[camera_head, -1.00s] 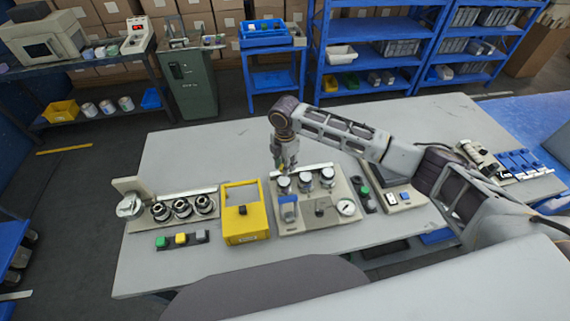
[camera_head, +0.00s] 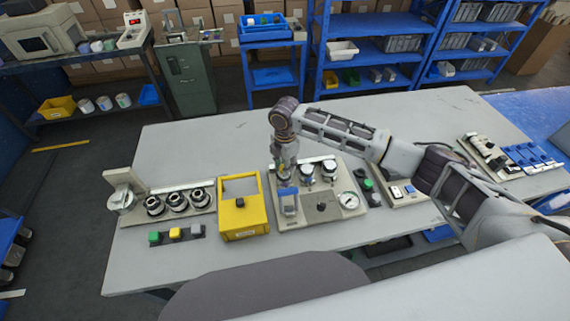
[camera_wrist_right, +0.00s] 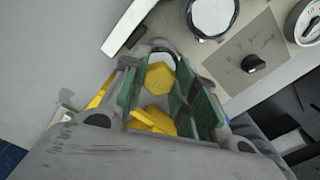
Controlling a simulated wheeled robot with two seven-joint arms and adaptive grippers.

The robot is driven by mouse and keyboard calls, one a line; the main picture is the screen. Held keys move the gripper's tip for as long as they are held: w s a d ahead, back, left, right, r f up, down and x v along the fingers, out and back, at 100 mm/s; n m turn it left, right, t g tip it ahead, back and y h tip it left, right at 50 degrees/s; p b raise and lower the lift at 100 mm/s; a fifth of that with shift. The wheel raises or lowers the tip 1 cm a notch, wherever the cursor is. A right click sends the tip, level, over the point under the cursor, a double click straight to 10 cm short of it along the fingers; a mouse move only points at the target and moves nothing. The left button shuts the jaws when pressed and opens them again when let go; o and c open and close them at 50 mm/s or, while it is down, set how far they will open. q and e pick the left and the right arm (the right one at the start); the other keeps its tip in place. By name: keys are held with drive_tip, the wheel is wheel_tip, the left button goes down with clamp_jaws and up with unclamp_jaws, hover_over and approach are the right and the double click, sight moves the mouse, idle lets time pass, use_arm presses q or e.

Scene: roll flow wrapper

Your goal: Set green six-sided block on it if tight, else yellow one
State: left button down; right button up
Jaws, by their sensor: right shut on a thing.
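A beige fixture (camera_head: 325,212) on the table carries three round silver-topped units; the middle one (camera_head: 307,172) and right one (camera_head: 329,167) show clearly. My right gripper (camera_head: 285,178) is low over the left unit and hides most of it. In the right wrist view, a yellow six-sided block (camera_wrist_right: 158,76) sits between the green-sided fingers of my right gripper (camera_wrist_right: 165,85), which is shut on it. A pale disc edge shows just beyond the block; whether they touch cannot be told. A round gauge (camera_head: 348,200) and a black knob (camera_head: 321,206) are on the fixture. My left gripper is out of view.
A yellow box (camera_head: 241,222) stands left of the fixture. Further left are a rack with several dark ring-shaped parts (camera_head: 178,200) and a strip with green, yellow and grey buttons (camera_head: 176,235). The table's back left is clear.

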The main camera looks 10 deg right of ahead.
drive_tip(key=shift+f, duration=0.55)
drive_tip(key=o, duration=0.8)
drive_tip(key=shift+o, duration=0.2)
wheel_tip(320, 180, up, 12)
idle(0.4)
idle(0.6)
